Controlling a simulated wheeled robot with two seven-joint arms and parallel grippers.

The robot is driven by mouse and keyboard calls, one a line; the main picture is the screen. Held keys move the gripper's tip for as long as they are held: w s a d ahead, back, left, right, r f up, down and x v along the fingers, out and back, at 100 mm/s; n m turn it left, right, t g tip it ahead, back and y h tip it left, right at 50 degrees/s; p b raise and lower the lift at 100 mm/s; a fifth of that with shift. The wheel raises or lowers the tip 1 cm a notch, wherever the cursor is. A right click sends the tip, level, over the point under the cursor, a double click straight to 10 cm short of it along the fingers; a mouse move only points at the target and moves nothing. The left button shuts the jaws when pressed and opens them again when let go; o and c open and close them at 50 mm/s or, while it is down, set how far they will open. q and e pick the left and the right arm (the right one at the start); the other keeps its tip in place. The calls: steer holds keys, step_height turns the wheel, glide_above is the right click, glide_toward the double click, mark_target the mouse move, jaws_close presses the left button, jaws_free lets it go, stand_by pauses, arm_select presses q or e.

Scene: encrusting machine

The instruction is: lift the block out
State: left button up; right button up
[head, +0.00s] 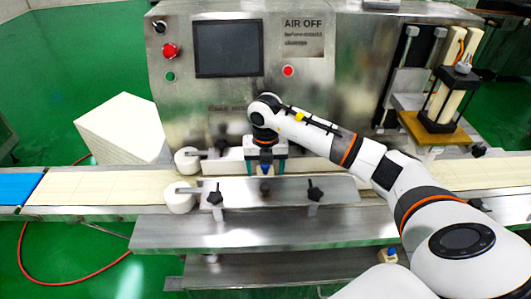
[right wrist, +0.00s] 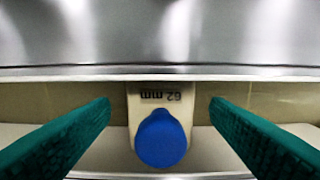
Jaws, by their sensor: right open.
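The block (right wrist: 143,112) is pale, marked "62 mm", with a round blue knob (right wrist: 161,138) on it. In the right wrist view it sits in a narrow channel between metal parts, with the marking upside down. My right gripper (head: 265,168) is over the conveyor in front of the machine. Its two green fingers are apart, one on each side of the block, with a visible gap to it on both sides. In the head view the gripper mostly hides the block. My left gripper is not in view.
The steel machine (head: 345,90) with a dark screen stands behind the belt (head: 100,186). White rollers (head: 180,197) and black clamp knobs (head: 315,193) flank the channel. A large white block (head: 125,130) stands behind the belt at left. A dark-framed fixture (head: 450,95) is at right.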

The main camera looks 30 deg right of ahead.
mark_target(265, 170)
steer(key=shift+f, duration=1.65)
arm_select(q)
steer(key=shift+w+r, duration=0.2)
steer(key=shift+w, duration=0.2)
arm_select(e)
steer(key=c, duration=1.1)
steer(key=shift+r+p, duration=3.45)
steer(key=shift+r, duration=1.15)
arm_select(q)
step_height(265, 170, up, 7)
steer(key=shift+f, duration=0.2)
